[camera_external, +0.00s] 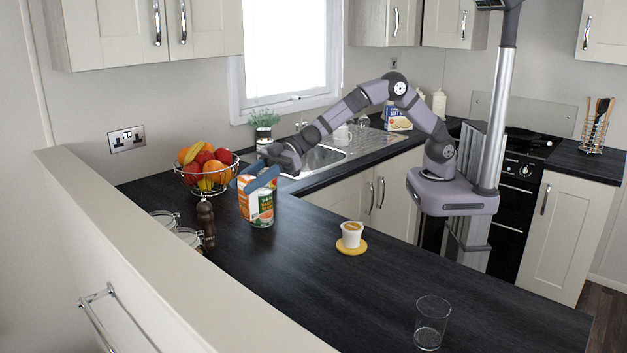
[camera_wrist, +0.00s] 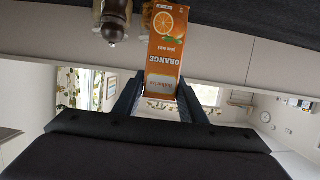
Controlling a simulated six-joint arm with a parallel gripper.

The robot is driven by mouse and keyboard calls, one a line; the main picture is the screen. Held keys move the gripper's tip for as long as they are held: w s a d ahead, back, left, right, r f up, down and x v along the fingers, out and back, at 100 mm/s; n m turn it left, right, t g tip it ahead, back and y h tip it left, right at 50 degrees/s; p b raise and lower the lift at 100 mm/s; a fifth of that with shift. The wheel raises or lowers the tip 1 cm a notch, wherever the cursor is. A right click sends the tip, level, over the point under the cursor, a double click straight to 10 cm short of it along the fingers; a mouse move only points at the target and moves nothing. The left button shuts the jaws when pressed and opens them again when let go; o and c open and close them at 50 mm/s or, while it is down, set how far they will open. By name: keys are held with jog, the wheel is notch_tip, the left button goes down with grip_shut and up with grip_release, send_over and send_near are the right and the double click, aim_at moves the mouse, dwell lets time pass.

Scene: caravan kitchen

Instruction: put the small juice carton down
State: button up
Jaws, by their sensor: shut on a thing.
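The small juice carton (camera_external: 243,204) is orange and white and stands upright at the left of the dark counter, partly hidden by a can and my blue fingers. My gripper (camera_external: 243,186) is shut on the carton, with its fingers on the carton's upper part. The wrist view is upside down: there the carton (camera_wrist: 166,38), printed with an orange and the word ORANGE, is between the fingers (camera_wrist: 159,88). I cannot tell whether its base touches the counter (camera_external: 300,255).
A green can (camera_external: 263,209) is right beside the carton. A wire fruit bowl (camera_external: 207,182) is behind, and a dark pepper mill (camera_external: 206,224) and glass jars (camera_external: 188,238) are to the left. The middle counter is clear.

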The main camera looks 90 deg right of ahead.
jog(key=shift+w+d+r, duration=0.15)
jog(key=shift+w+d, duration=0.05)
jog(key=shift+d, duration=0.15)
jog(key=w+d+r+m+t+h, duration=0.2)
jog(key=w+d+r, duration=0.2)
jog(key=d+r, duration=0.5)
jog(key=s+d+f+m+h+p, duration=0.1)
jog(key=s+d, duration=0.2)
jog(key=d, duration=0.5)
jog(key=s+d+m+h, duration=0.1)
jog(key=s+d, duration=0.2)
jog(key=d, duration=0.5)
jog(key=s+a+f+n+g+y, duration=0.1)
jog(key=s+a+f+n+y, duration=0.1)
jog(key=s+a+f, duration=0.35)
jog(key=s+a+f+n+g+y, duration=0.1)
jog(key=s+a+f+n+y, duration=0.1)
jog(key=s, duration=0.7)
notch_tip(320, 180, down, 10)
jog(key=shift+w+f, duration=0.2)
jog(key=shift+w, duration=0.1)
jog(key=shift+d+f, duration=0.1)
jog(key=shift+f, duration=0.05)
